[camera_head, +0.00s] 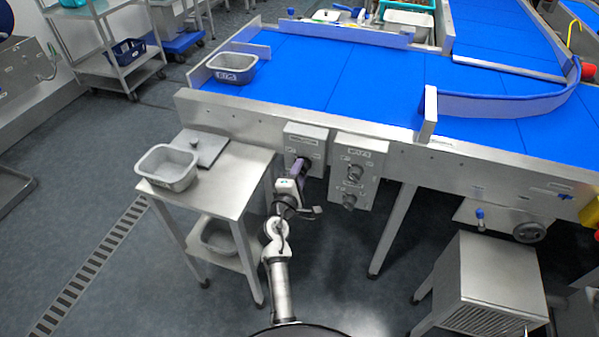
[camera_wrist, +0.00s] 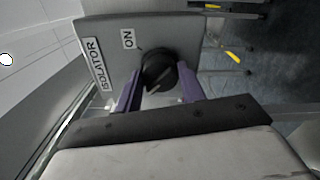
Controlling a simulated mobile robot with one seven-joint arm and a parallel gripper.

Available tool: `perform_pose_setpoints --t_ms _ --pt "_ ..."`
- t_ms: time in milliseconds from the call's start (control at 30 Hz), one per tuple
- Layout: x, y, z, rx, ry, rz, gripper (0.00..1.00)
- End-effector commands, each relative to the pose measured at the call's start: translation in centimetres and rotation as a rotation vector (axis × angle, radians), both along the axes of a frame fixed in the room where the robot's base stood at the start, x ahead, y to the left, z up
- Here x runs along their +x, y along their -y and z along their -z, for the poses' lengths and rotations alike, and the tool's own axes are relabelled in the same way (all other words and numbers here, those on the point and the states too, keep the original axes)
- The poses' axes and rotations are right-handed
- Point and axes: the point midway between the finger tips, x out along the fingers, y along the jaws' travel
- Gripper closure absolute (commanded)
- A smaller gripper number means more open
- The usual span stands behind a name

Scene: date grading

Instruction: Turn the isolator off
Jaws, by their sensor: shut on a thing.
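The isolator (camera_head: 303,133) is a grey box on the front side of the conveyor frame, left of a second control box. In the wrist view its plate (camera_wrist: 107,72) carries the labels "ISOLATOR" and "ON". A round black knob (camera_wrist: 158,71) with a pale pointer mark sits on the plate. My gripper (camera_wrist: 158,88) has its two purple fingers on either side of the knob and is shut on it. In the head view my gripper (camera_head: 299,170) reaches up to the lower part of the box, and the knob is mostly hidden there.
A second control box (camera_head: 355,165) with two knobs hangs close on the right. A steel table (camera_head: 228,185) with a grey tub (camera_head: 166,168) stands at the left. The blue conveyor (camera_head: 330,78) is above. A steel cabinet (camera_head: 490,285) stands at lower right.

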Motion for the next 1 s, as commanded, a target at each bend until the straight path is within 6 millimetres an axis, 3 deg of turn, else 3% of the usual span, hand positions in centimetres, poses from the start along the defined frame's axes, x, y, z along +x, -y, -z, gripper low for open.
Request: perform_pose_setpoints --t_ms 333,367,500,1000 --pt "-0.04 -0.05 0.10 -0.005 -0.003 -0.001 0.84" --pt "-0.04 -0.05 0.10 -0.005 -0.003 -0.001 0.57" --pt "-0.03 -0.04 0.07 -0.004 -0.003 -0.001 0.39" --pt "0.04 0.02 0.02 -0.003 -0.001 0.000 0.39"
